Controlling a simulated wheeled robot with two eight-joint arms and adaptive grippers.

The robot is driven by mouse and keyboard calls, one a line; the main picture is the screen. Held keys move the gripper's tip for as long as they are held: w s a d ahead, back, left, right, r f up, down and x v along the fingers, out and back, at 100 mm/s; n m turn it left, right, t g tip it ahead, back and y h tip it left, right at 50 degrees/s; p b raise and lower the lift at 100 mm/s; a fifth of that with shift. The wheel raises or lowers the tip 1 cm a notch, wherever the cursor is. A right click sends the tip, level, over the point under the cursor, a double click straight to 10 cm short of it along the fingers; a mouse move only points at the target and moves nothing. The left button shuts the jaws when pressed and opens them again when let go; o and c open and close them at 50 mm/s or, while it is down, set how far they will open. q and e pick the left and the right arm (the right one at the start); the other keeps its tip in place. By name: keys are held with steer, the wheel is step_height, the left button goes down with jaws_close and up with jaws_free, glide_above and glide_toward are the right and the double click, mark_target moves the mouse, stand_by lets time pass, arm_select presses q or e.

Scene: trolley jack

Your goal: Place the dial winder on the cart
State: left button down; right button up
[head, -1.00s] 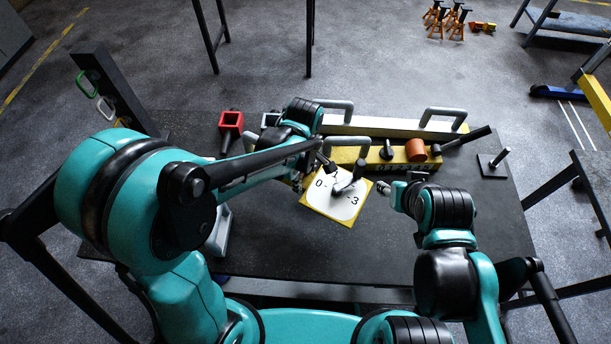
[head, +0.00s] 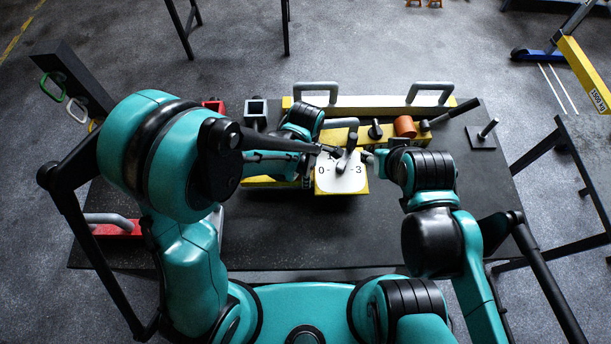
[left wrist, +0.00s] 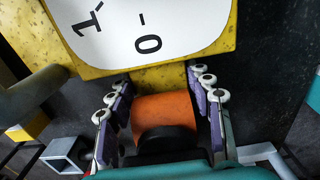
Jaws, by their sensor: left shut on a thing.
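The dial winder (head: 341,180) is a yellow block with a white face numbered 0 to 3 and a grey lever. In the head view it is near the middle of the black tabletop. My left gripper (head: 308,172) is at its left side. In the left wrist view its fingers (left wrist: 160,112) are shut around an orange cylinder (left wrist: 166,108) with a black collar, next to the winder's yellow edge (left wrist: 150,65). My right gripper (head: 374,160) is close to the winder's right side; its fingers are too small to read. I cannot tell which surface is the cart.
The black tabletop (head: 300,240) is clear at the front. Behind the winder are a yellow bar with grey handles (head: 375,104), an orange cylinder (head: 405,126) and a black-handled rod (head: 450,114). A post on a plate (head: 483,135) stands right. A red part (head: 115,225) lies front left.

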arm_select(q)
steer(key=shift+f+b, duration=0.4)
steer(key=shift+f, duration=1.15)
steer(key=shift+f, duration=0.1)
steer(key=c, duration=0.6)
jaws_free()
steer(key=shift+c, duration=0.2)
